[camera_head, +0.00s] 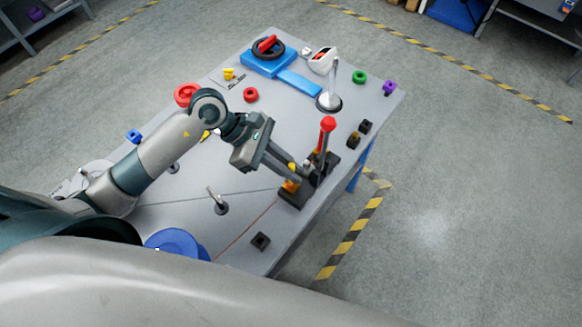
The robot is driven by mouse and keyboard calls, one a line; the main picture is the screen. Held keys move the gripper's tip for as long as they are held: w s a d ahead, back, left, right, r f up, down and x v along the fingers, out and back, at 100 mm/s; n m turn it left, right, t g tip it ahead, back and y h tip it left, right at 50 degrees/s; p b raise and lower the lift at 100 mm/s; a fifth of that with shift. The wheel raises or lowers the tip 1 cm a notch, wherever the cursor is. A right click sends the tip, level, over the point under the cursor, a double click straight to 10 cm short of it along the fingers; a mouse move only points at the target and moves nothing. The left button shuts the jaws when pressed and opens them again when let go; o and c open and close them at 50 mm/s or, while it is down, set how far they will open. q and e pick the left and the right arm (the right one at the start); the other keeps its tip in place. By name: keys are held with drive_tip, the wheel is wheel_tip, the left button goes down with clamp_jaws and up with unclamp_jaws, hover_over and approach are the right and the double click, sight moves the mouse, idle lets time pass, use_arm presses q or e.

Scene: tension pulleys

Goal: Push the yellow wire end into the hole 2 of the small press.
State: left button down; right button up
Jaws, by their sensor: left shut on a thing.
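The small press (293,200) is a dark block with a lever topped by a red knob (327,124), near the right edge of the table. My left gripper (298,174) reaches in from the left, right at the press, and is shut on the yellow wire end (291,186). The yellow piece shows small between the fingers and the press. The press holes are too small and covered to make out, so I cannot tell whether the wire end is inside one. My right gripper is not in view.
On the grey table (235,235) stand a blue fixture (268,62) with a red-topped wheel, a post on a round base (328,103), red rings (251,95), a green ring (359,77) and a blue spool (176,243). Small black blocks (353,140) lie right of the press.

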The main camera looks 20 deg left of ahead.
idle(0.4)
use_arm(q)
drive_tip(key=c, duration=1.7)
unclamp_jaws()
drive_tip(key=o, duration=0.3)
drive_tip(key=shift+o, duration=0.2)
drive_tip(key=v, duration=0.7)
idle(0.5)
